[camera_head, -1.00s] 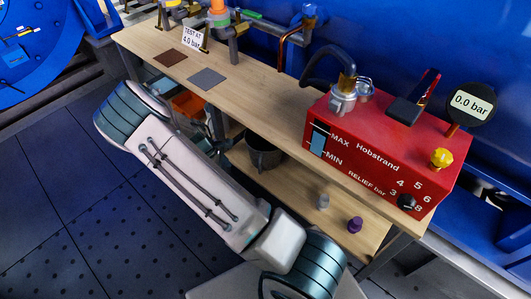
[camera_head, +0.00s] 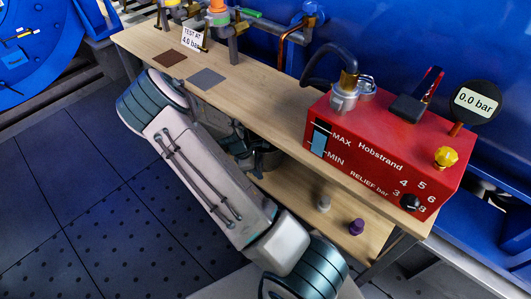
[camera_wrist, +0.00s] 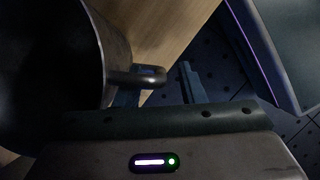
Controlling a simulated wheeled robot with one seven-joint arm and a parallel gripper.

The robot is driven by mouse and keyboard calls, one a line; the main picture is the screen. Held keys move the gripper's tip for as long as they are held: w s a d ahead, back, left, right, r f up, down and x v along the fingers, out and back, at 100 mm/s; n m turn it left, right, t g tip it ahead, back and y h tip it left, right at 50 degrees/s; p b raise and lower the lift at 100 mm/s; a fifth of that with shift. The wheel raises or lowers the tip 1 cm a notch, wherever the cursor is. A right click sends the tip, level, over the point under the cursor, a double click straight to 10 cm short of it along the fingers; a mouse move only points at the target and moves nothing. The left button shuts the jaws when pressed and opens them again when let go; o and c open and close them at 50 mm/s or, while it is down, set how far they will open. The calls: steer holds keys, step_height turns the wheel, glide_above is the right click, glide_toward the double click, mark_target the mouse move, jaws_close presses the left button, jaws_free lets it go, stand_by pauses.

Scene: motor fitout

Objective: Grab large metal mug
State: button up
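The large metal mug (camera_wrist: 88,60) fills the left of the wrist view, dark and in shadow, with its handle (camera_wrist: 148,76) pointing right. In the head view the mug (camera_head: 270,160) stands on the lower shelf, partly hidden by my arm. My gripper (camera_wrist: 158,92) is open, its two fingers apart at the mug's handle. The left finger overlaps the handle in the picture; the right finger is to its right. I cannot tell whether either finger touches the handle.
The wooden bench top (camera_head: 262,98) overhangs the lower shelf (camera_head: 290,190). A grey cap (camera_head: 324,204) and a purple cap (camera_head: 357,227) stand on the shelf to the right of the mug. A red Hobstrand unit (camera_head: 385,150) sits on the bench. Floor (camera_head: 60,220) is clear at left.

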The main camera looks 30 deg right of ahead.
jaws_close()
steer(key=shift+r, duration=0.1)
